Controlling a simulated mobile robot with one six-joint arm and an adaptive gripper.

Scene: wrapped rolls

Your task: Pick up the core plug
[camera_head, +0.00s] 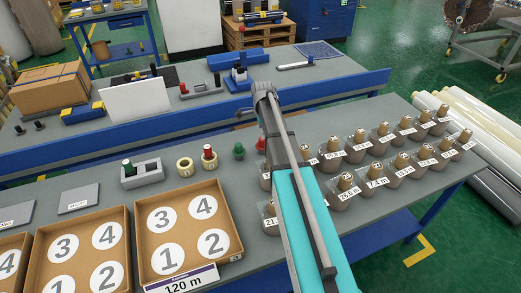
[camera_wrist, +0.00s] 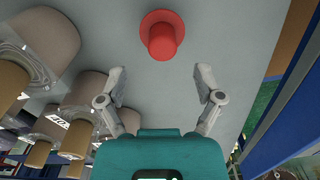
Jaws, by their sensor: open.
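A red core plug (camera_wrist: 162,38) with a round flange shows at the top of the wrist view, on the grey table surface. My gripper (camera_wrist: 160,74) is open and empty, with its two fingers apart just short of the plug. In the head view my arm hides the gripper. Other plugs show there: a green one (camera_head: 238,151) on the table, a red one (camera_head: 208,152) in a pale ring (camera_head: 210,163), and a green one (camera_head: 127,164) at a grey holder (camera_head: 148,174).
Several wrapped brown rolls (camera_head: 403,164) with labels stand in rows to the right of my arm; some show at the left of the wrist view (camera_wrist: 90,95). Cardboard trays with numbered circles (camera_head: 131,226) lie at the front left. A blue-edged table (camera_head: 190,130) stands behind.

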